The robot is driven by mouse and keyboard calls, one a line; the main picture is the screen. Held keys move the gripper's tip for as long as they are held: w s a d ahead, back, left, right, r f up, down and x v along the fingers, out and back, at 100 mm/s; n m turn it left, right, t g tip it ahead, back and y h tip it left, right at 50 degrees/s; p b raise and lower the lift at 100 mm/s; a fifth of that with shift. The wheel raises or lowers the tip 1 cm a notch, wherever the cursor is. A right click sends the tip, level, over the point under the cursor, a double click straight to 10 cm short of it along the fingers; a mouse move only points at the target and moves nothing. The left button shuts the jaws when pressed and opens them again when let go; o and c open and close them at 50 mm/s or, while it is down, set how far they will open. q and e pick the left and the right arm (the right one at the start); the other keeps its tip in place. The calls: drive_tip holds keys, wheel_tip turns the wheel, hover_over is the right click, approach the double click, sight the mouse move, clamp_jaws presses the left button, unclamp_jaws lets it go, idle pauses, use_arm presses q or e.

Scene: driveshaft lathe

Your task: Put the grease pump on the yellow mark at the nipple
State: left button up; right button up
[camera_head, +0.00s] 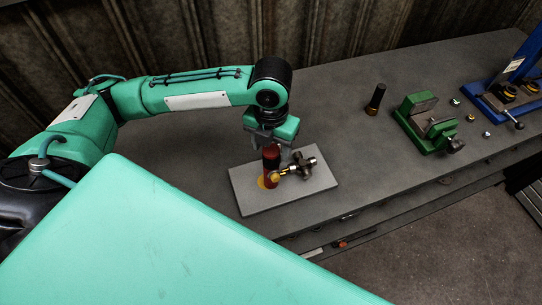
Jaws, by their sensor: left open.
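The red grease pump (271,168) stands upright on a light grey plate (250,203) near the bench's front edge. A yellow mark (261,183) shows on the plate at the pump's foot, partly hidden by the pump. A dark metal cross-shaped joint (304,166) sits just right of the pump, with a small yellow-orange piece (280,176) between them. The nipple is too small to make out. My left gripper (271,145) is open, pointing down at the pump's top; I cannot tell whether it touches it. My right gripper is not in view.
A black cylinder with a brownish base (375,99) stands behind right. A green vise (428,122), several small parts (470,118) and a blue press (515,85) are further right. The bench between plate and vise is clear. My turquoise body covers the lower left.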

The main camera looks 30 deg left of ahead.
use_arm(q)
wheel_tip(320, 180, up, 7)
drive_tip(key=shift+r+b, duration=0.1)
drive_tip(key=shift+b, duration=0.25)
idle(0.4)
